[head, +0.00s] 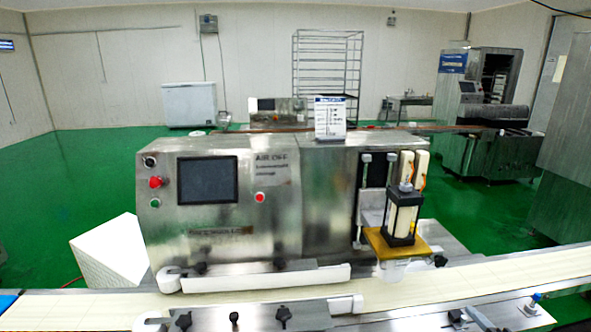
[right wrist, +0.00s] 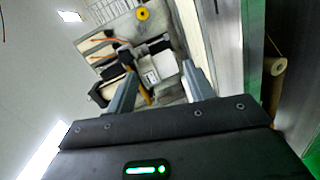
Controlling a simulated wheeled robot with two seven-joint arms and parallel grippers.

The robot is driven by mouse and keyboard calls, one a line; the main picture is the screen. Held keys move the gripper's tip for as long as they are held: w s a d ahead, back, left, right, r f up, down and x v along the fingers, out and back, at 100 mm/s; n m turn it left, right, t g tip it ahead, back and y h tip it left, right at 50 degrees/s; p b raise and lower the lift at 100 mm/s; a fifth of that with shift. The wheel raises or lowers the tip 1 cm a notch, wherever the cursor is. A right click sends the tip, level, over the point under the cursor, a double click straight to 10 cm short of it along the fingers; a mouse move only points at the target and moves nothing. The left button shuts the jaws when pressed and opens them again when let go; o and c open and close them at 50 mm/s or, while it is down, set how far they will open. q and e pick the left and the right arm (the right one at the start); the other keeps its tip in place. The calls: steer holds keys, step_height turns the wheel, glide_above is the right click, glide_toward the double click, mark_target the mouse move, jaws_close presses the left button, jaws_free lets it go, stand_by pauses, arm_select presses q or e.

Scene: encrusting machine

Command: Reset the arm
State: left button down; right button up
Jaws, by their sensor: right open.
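The encrusting machine (head: 285,205) stands in the middle of the head view, a steel box with a dark screen (head: 208,180) and a red button (head: 156,182). At its right end is a black-framed unit (head: 403,215) over a yellow plate (head: 395,243). No arm shows in the head view. My right gripper (right wrist: 160,75) shows in the right wrist view, open, with two grey fingers apart and nothing between them. Beyond the fingertips are machine-like parts, including a white block (right wrist: 163,66) and a yellow ring (right wrist: 143,14). My left gripper is not in view.
A cream conveyor belt (head: 500,275) runs along the machine's front. A white box (head: 108,255) stands at the left. A rack (head: 327,62) and a white chest (head: 190,104) stand at the back. In the right wrist view, a steel panel (right wrist: 238,50) rises close on the right.

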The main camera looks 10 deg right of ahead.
steer(key=s+a+f+m+g, duration=0.7)
steer(key=s+a+f+m, duration=0.15)
steer(key=f, duration=0.45)
steer(key=s+a+f+m+g+y, duration=0.2)
steer(key=s+a+f+m+g, duration=0.25)
steer(key=s+a, duration=0.7)
step_height(320, 180, down, 27)
steer(key=s+g, duration=0.2)
steer(key=s+d+f, duration=0.1)
steer(key=s+f, duration=0.6)
steer(key=s, duration=0.1)
steer(key=s+d+f+g, duration=0.1)
steer(key=s+d+f, duration=0.1)
steer(key=s+f, duration=0.5)
steer(key=shift+s+d+f+h, duration=0.25)
steer(key=shift+s+f+h, duration=0.05)
steer(key=shift+s, duration=0.25)
steer(key=shift+g, duration=0.25)
steer(key=shift+c, duration=0.4)
